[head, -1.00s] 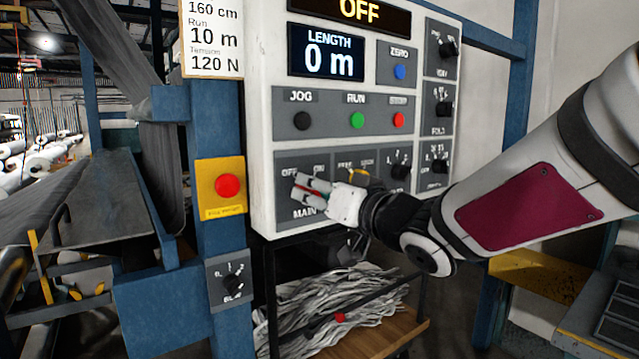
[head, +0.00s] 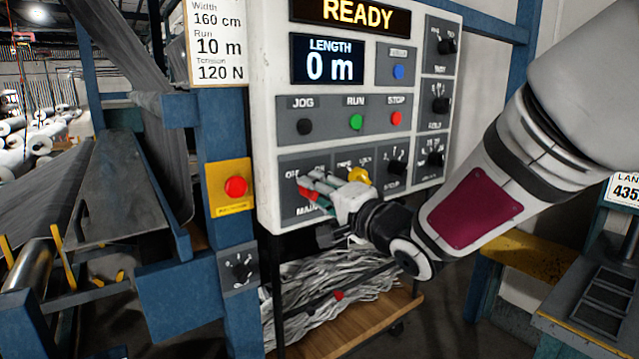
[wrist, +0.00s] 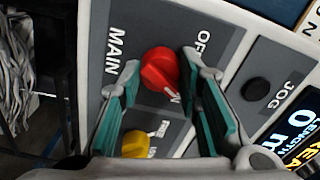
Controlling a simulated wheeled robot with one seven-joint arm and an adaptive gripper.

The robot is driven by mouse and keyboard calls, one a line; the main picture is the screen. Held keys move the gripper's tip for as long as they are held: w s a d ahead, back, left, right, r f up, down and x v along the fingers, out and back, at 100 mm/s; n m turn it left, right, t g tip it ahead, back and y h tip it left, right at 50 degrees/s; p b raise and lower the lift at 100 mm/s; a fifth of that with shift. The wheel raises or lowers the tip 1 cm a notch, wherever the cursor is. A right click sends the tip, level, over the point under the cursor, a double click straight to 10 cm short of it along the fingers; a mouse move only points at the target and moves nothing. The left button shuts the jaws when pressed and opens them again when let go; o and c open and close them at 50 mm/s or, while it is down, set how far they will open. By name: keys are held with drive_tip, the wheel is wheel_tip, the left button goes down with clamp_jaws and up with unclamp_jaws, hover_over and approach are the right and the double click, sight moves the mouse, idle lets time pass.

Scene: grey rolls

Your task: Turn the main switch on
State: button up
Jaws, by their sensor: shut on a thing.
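The main switch is a red rotary knob (wrist: 160,69) on a grey plate lettered MAIN, with OFF beside it in the wrist view. My gripper (wrist: 162,66) has its two green-padded fingers on either side of the knob and is shut on it. In the head view my gripper (head: 312,190) reaches the lower left of the white control panel (head: 265,120), largely covering the knob. The top display (head: 350,14) reads READY. The knob's exact angle is hard to read.
A yellow knob (wrist: 135,144) sits close beside my fingers. JOG (head: 304,127), RUN (head: 356,122) and STOP (head: 396,118) buttons are above. A red emergency button (head: 235,187) is on the blue post at left. A wooden shelf (head: 375,325) with grey strips lies below.

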drive_tip(key=shift+m+p, duration=1.05)
drive_tip(key=shift+m, duration=0.45)
drive_tip(key=o, duration=1.2)
drive_tip(key=shift+c, duration=0.2)
drive_tip(key=v, duration=0.7)
drive_tip(key=shift+s+d, duration=0.15)
drive_tip(key=shift+d, duration=0.05)
